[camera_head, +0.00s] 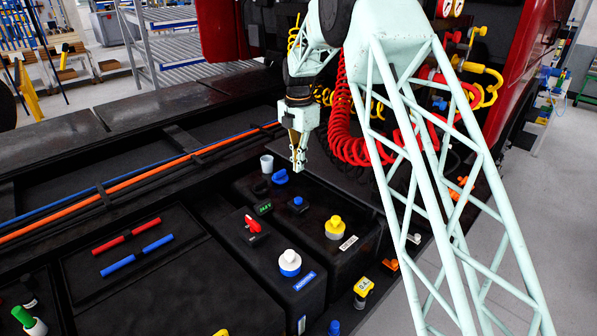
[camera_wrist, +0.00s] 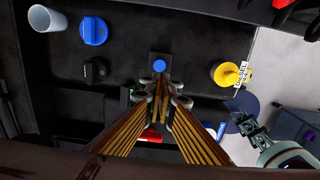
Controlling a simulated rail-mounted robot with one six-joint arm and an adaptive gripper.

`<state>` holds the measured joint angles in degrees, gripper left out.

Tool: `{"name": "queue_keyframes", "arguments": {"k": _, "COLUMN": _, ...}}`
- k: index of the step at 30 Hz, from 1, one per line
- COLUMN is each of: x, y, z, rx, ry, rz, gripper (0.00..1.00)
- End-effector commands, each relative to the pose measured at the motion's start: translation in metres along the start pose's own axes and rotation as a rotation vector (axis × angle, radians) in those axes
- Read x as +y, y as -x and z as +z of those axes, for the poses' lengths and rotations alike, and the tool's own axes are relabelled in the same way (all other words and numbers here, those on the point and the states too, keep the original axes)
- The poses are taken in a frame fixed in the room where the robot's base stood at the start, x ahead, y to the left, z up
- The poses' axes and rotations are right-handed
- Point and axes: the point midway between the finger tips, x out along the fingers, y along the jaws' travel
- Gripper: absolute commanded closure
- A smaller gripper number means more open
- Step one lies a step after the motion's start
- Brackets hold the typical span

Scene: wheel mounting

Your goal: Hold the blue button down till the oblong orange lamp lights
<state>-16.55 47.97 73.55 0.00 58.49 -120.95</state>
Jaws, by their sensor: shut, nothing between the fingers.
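The blue button (camera_head: 298,201) is a small round cap on a dark square base, on top of the black box. In the wrist view the blue button (camera_wrist: 159,66) shows just beyond my fingertips. My gripper (camera_head: 299,168) is shut and empty, pointing down. In the head view it is above the button with a gap between them. In the wrist view my gripper (camera_wrist: 161,88) has its tips together beside the button's base. I cannot make out a lit oblong orange lamp in either view.
A blue knob (camera_head: 281,177) and a grey cup (camera_head: 266,163) stand left of the button. A yellow cap (camera_head: 335,227), a red switch (camera_head: 252,225) and a white-and-blue cap (camera_head: 290,262) are nearer. Red coiled hoses (camera_head: 345,130) hang behind, to the right.

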Motion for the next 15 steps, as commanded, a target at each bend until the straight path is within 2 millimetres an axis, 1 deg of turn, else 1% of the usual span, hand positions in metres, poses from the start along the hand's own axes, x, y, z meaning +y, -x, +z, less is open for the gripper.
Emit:
{"name": "queue_keyframes", "arguments": {"k": 8, "x": -0.001, "y": -0.028, "z": 0.000, "rx": 0.001, "ry": 0.000, "rz": -0.002, "gripper": 1.00}}
{"name": "queue_keyframes", "arguments": {"k": 15, "x": 0.000, "y": -0.059, "z": 0.000, "rx": 0.001, "ry": 0.000, "rz": -0.001, "gripper": 1.00}}
